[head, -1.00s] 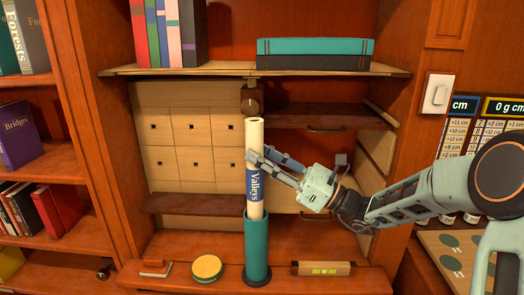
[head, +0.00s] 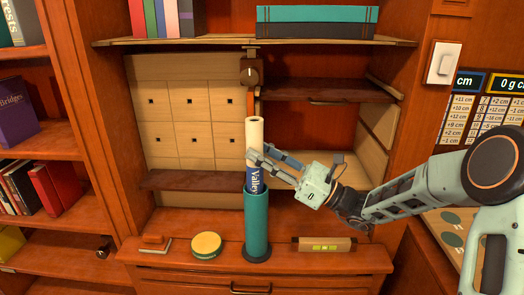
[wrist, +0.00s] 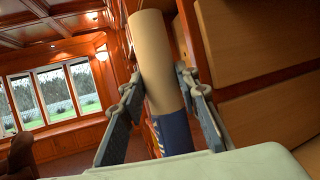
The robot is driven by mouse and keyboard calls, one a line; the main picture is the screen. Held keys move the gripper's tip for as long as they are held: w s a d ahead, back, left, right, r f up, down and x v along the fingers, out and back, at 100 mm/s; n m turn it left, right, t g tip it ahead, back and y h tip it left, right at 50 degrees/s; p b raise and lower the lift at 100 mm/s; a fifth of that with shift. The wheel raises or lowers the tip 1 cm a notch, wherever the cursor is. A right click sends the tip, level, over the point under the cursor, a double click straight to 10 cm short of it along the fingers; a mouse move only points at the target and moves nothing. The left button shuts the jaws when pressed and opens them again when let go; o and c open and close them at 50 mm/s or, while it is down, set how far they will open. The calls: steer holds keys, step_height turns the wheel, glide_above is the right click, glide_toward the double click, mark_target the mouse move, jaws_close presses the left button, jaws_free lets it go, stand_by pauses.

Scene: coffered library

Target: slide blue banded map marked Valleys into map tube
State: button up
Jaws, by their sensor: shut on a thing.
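The map (head: 254,133) is a cream roll with a blue band lettered "Valleys", its last letter hidden now. It stands upright with its lower end inside the teal map tube (head: 256,225), and the tube's rim hides the bottom of the band. The tube stands upright on a dark base on the desk ledge. My gripper (head: 259,167) is shut on the map around the band's upper part, just above the tube's rim. In the wrist view the map (wrist: 162,62) rises between my two fingers.
A yellow-topped round tin (head: 206,243) and a small wooden block (head: 153,240) lie left of the tube. A level-like wooden bar (head: 324,244) lies to its right. A shelf (head: 200,42) with books crosses above, and a dark hanging piece (head: 250,74) is behind the map's top.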

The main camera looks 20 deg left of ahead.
stand_by(0.3)
steer(key=o, duration=1.3)
steer(key=shift+d+f, duration=0.1)
steer(key=v, duration=1.1)
steer(key=shift+d+f, duration=0.15)
steer(key=shift+d, duration=0.25)
